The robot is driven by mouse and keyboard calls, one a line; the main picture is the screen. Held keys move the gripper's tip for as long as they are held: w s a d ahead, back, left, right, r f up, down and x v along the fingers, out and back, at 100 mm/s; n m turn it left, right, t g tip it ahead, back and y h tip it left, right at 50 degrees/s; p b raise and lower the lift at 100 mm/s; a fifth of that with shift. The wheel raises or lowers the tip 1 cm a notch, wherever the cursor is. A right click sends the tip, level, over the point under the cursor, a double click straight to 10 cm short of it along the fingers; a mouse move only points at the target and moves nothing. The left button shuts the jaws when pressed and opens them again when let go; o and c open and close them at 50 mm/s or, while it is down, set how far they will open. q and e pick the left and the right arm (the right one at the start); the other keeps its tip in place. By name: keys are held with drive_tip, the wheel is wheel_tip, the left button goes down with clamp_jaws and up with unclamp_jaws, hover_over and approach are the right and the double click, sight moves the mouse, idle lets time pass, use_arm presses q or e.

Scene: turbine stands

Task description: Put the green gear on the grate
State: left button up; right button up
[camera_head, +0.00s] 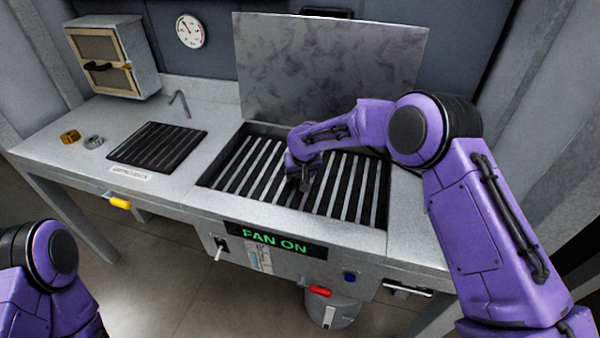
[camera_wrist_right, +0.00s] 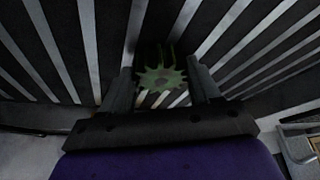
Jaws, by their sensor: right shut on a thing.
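The green gear (camera_wrist_right: 163,79) shows in the right wrist view between the fingers of my right gripper (camera_wrist_right: 160,70). The fingers are shut on it, and the slats lie behind it. In the head view my right gripper (camera_head: 304,182) is low over the middle of the large grate (camera_head: 346,190), a recessed panel of metal slats; the gear cannot be made out there. Whether the gear touches the slats I cannot tell. Part of my left arm shows at the lower left; its gripper is out of view.
A gold gear-like part (camera_head: 70,137) and a grey one (camera_head: 94,142) lie on the bench at left, beside a smaller dark grate (camera_head: 158,146). An upright metal panel (camera_head: 325,75) stands behind the large grate. A sign (camera_head: 274,241) reads FAN ON. A small cabinet (camera_head: 112,55) stands at back left.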

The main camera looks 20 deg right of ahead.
drive_tip(key=shift+f, duration=0.25)
drive_tip(key=o, duration=1.7)
drive_tip(key=shift+o, duration=0.2)
drive_tip(key=p+v, duration=0.7)
